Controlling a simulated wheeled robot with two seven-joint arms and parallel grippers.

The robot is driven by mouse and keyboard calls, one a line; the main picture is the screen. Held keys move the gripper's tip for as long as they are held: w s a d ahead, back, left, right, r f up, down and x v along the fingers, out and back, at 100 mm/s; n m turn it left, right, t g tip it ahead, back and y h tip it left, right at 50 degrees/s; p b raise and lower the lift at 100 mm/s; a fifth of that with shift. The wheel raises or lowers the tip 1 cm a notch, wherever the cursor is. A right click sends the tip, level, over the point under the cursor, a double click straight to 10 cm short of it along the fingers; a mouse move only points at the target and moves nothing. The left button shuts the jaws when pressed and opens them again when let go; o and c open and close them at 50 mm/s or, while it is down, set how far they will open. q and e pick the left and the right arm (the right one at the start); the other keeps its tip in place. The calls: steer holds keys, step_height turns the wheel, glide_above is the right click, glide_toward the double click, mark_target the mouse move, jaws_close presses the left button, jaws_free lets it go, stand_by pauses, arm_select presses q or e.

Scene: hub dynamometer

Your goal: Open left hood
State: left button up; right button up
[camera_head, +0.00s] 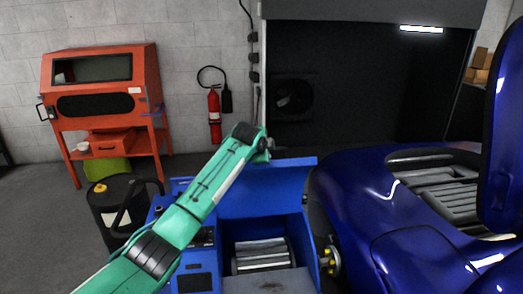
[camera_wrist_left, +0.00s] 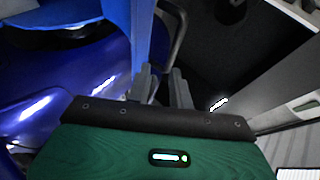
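The left hood (camera_head: 268,190) is a blue panel on the blue dynamometer unit (camera_head: 196,252). It stands raised and tilted, and a roller (camera_head: 262,256) shows in the open bay below it. My left gripper (camera_head: 264,153) is at the hood's upper edge, its fingers hardly visible there. In the left wrist view the hood (camera_wrist_left: 143,35) is seen edge-on beside a curved grey handle (camera_wrist_left: 182,35). The two fingers of my left gripper (camera_wrist_left: 165,78) are close together, with the handle's lower end between their tips. My right gripper is not in view.
A blue car (camera_head: 400,225) stands close on the right, with a raised panel (camera_head: 503,140). A black drum (camera_head: 115,205) stands left of the unit. An orange cabinet (camera_head: 100,95) and a fire extinguisher (camera_head: 214,115) are at the back wall. Grey floor (camera_head: 45,215) is clear at left.

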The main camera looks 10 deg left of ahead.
arm_select(q)
steer(key=shift+b+v, duration=0.7)
steer(key=shift+v, duration=2.05)
steer(key=s+a+f+n+g, duration=0.1)
steer(key=s+a+f+n, duration=0.1)
steer(key=f, duration=1.4)
steer(key=s+a+f+n+g, duration=0.1)
steer(key=s+a+f+n, duration=0.15)
steer(key=f, duration=1.35)
steer(key=s+a+f+n+g+y, duration=0.15)
steer(key=s+f, duration=0.25)
steer(key=f, duration=0.4)
steer(key=s+a+f+n, duration=0.1)
steer(key=s+a+f, duration=0.1)
steer(key=s+f, duration=0.45)
steer(key=s+a+f+n+g, duration=0.2)
steer(key=s+f, duration=1.3)
steer(key=s, duration=0.1)
steer(key=s+a+f+n+g, duration=0.2)
steer(key=s+a+f+n, duration=0.1)
steer(key=s+f, duration=1.3)
steer(key=s+a+f+n+g, duration=0.1)
steer(key=s+f, duration=0.2)
steer(key=s, duration=1.2)
steer(key=s+a+f+n+g, duration=0.1)
steer(key=s+f, duration=0.2)
steer(key=s, duration=1.2)
steer(key=shift+s+a+y, duration=0.2)
steer(key=shift+s+y, duration=0.15)
steer(key=shift+y, duration=0.1)
